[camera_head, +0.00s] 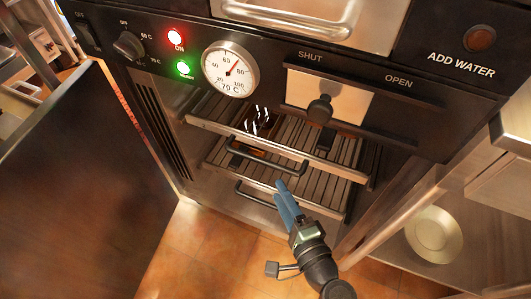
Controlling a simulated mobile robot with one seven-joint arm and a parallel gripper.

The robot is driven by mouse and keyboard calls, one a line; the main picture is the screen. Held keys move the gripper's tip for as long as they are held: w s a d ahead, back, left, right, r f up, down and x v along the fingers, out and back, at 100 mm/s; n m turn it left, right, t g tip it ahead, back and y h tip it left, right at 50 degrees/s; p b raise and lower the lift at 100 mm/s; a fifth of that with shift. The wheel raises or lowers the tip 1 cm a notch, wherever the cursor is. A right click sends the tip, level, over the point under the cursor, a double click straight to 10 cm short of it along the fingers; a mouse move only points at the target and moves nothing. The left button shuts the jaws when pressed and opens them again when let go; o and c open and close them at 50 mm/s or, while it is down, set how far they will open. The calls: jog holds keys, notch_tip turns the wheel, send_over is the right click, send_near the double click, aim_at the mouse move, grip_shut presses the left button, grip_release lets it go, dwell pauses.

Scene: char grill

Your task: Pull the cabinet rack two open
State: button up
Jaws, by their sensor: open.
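The cabinet (174,163) stands open at the front, with two slatted metal racks one above the other inside. The upper rack (334,146) has a dark bar handle (267,163). The lower rack (322,193) has a similar handle (254,197) lower down. No label shows which is rack two. My gripper (281,187) has blue fingers and is open, pointing up toward the lower rack's front. In the picture its fingertips lie just right of the lower handle, whose right end is partly hidden behind them. Contact cannot be told.
A large dark door panel (75,180) stands open at left. A control panel with a gauge (230,69), lit lamps and a sliding vent knob (320,109) sits above the racks. A round metal dish (432,235) is at lower right. Tiled floor (195,240) is clear in front.

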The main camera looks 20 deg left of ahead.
aim_at(264, 164)
jog(key=b+x, duration=0.2)
jog(key=x, duration=0.9)
jog(key=shift+w+a+b, duration=0.15)
jog(key=shift+b, duration=0.25)
grip_shut()
dwell(0.8)
